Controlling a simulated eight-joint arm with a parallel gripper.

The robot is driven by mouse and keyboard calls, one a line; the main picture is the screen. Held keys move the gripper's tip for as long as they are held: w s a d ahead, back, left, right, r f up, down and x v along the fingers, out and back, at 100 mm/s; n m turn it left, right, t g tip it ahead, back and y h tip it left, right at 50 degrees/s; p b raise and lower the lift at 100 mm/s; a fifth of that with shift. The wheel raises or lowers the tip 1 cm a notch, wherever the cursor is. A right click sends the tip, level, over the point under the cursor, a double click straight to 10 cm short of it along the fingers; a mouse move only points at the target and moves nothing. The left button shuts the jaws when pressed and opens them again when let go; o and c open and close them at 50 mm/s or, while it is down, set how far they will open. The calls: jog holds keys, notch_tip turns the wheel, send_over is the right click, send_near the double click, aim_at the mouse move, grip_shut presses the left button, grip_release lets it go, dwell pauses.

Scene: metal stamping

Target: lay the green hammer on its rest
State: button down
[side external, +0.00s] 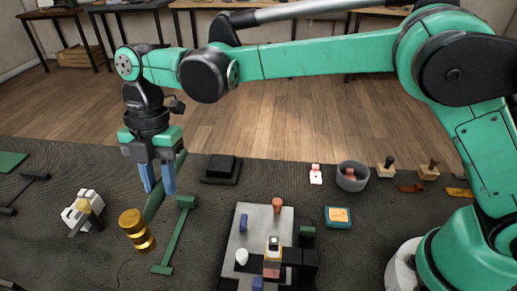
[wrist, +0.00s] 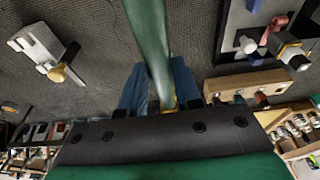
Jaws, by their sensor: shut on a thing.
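The green hammer has a green handle (side external: 153,206) and a gold double-faced head (side external: 137,230). My gripper (side external: 160,180) is shut on the handle with its blue fingers, pointing down. The hammer is slanted, its head toward the camera and lower left. A green rest (side external: 175,236), a bar with a crosspiece at each end, lies on the mat just right of the head. The hammer appears raised above the mat; the gap is hard to judge. In the wrist view the handle (wrist: 150,42) runs up from between the fingers (wrist: 160,95). I cannot make out the rest there.
A white device with a gold knob (side external: 82,210) stands left of the hammer. A black block (side external: 221,168) lies behind the rest. A grey plate (side external: 247,222) with several small objects is to the right, with a grey bowl (side external: 352,176) beyond. A black bar stand (side external: 25,192) is far left.

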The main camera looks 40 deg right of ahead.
jog(key=shift+f, duration=3.4)
jog(key=shift+f, duration=0.5)
jog(key=c, duration=0.5)
grip_release()
jog(key=shift+c, duration=0.2)
jog(key=r, duration=0.4)
jog(key=shift+w+d+r, duration=0.35)
jog(key=shift+d+r, duration=0.05)
jog(key=shift+w+d+r+m, duration=0.2)
jog(key=shift+d+r+m, duration=0.5)
jog(key=shift+d+r, duration=0.25)
jog(key=s+d+r+m+t, duration=0.2)
jog(key=d+r+m+t, duration=0.3)
jog(key=d+m, duration=0.5)
jog(key=s+d+m+t, duration=0.2)
jog(key=s+d+m, duration=0.2)
jog(key=d+m, duration=0.2)
jog(key=s+d+f+m+t+h, duration=0.1)
jog(key=s+d+m, duration=0.3)
jog(key=m, duration=0.5)
jog(key=d, duration=0.2)
jog(key=shift+s+d+m+t+h, duration=0.15)
jog(key=shift+d+m+t+h, duration=0.15)
jog(key=shift+d+t, duration=0.1)
